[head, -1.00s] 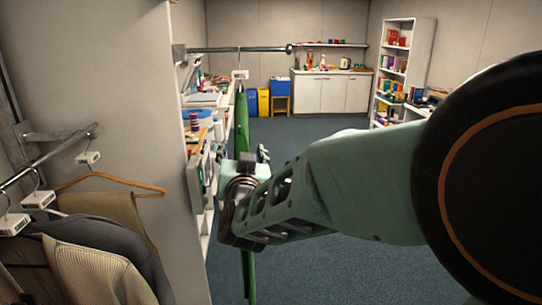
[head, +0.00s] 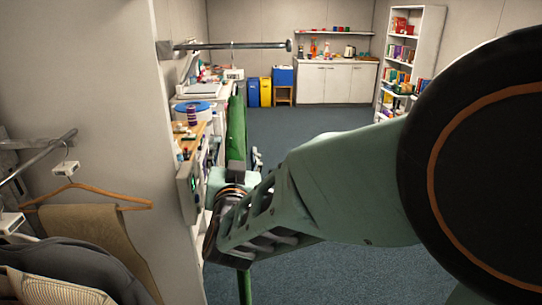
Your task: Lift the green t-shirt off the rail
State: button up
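The green t-shirt (head: 236,128) hangs almost edge-on to me, as a narrow green strip below the rail (head: 235,46). Its hanger hook and a small white tag (head: 233,74) show just under the rail, and the hook appears to be on it. My gripper (head: 256,158) is at the shirt's mid height, just in front of it or beside it. My wrist hides most of the fingers and the middle of the shirt. A lower green strip (head: 244,285) shows below my wrist. I cannot tell whether the fingers touch the cloth.
A nearer rail (head: 45,154) at the left holds a brown garment on a wooden hanger (head: 85,187) and grey and cream clothes. A wall panel (head: 95,100) stands between the rails. A cluttered bench (head: 202,135) lies behind the shirt. Blue floor (head: 310,115) is open beyond.

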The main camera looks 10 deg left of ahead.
jog(key=shift+s, duration=0.1)
jog(key=shift+c, duration=0.7)
grip_shut()
jog(key=shift+r, duration=0.1)
jog(key=shift+r, duration=0.2)
